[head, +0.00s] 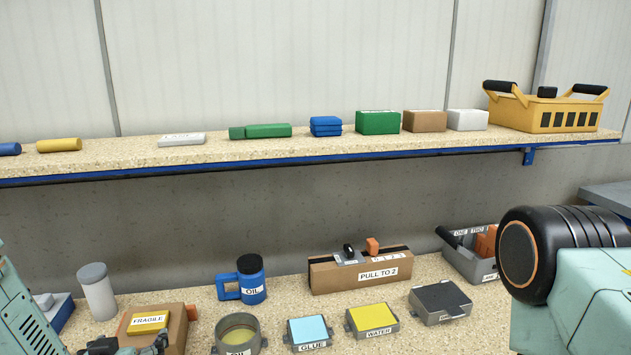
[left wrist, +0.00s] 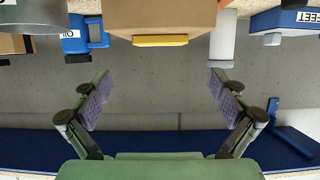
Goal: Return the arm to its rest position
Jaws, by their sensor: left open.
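My left gripper (head: 128,347) shows at the bottom left of the head view, partly cut off by the frame edge, in front of a cardboard box. In the left wrist view my left gripper (left wrist: 158,88) has its two purple-padded fingers spread wide, with nothing between them. The cardboard box (head: 177,331) has a yellow block labelled FRAGILE (head: 148,322) on top. The box also shows in the wrist view (left wrist: 160,15), beyond the fingertips. My right gripper is not in view; a teal arm part fills the lower right.
The bench holds a grey-white cylinder (head: 97,291), a blue OIL mug (head: 250,280), GLUE (head: 308,332) and WATER (head: 371,319) trays, and a PULL TO 2 box (head: 360,271). Above, a wall shelf (head: 110,153) carries blocks and a yellow crate (head: 545,112). Bare bench lies between some items.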

